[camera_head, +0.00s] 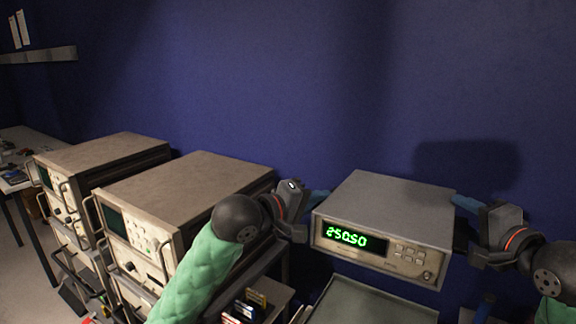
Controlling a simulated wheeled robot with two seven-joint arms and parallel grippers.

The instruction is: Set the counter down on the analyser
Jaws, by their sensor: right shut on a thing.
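The counter (385,215) is a grey box with a lit green display reading 250.50 and several buttons. My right gripper (466,204) is shut on the counter's right side. My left gripper (316,200) is at its left side, a blue finger by the edge; its jaw opening is hidden. Two beige instruments with dark screens, a nearer one (190,190) and a farther one (105,155), stand at left. I cannot tell which thing is the analyser.
A small shelf with several coloured items (247,303) lies between the nearer instrument and the grey-green surface. A white bench (30,140) stands at far left. A plain blue wall (300,90) rises behind everything. The nearer instrument's top is clear.

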